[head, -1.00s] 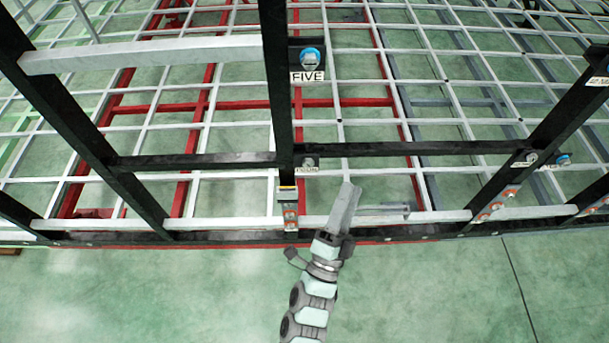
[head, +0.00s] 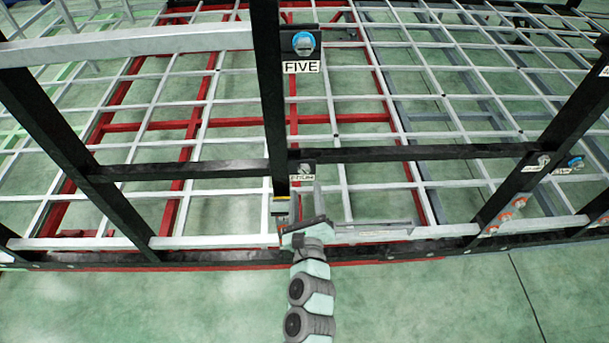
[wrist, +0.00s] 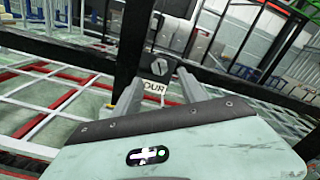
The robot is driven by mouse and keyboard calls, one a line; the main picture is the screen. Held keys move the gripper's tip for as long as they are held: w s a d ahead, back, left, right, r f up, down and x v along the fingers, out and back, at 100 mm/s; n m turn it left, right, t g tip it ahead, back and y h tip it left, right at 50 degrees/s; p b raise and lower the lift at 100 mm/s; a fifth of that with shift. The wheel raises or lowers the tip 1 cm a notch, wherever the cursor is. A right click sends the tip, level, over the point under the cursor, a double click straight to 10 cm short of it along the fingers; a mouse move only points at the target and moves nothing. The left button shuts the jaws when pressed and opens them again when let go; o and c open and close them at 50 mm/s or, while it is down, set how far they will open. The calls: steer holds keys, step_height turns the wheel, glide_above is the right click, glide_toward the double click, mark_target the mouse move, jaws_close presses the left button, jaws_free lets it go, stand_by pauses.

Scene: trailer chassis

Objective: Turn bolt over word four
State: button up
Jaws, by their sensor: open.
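The bolt over the word FOUR (head: 304,169) is a grey round head with a slanted bar across it. It sits on a small dark plate at the joint of the black upright and the black crossbar, above a white label reading FOUR (head: 302,178). In the wrist view the bolt (wrist: 159,68) shows beyond and between my fingers, with the label partly hidden. My gripper (head: 318,203) is just below and slightly right of the label, pointing up toward it. In the wrist view my gripper (wrist: 157,100) is open and empty, apart from the bolt.
More bolts and labels (head: 540,163) are on the right post. The black upright (head: 271,100) and crossbar (head: 400,154) stand close to my gripper. Green floor lies open in front.

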mark_target(304, 171)
steer(key=w, duration=0.5)
steer(key=shift+a, duration=0.15)
steer(key=shift+w+f+p, duration=0.1)
steer(key=shift+w+p, duration=0.2)
steer(key=shift+w, duration=0.4)
jaws_close()
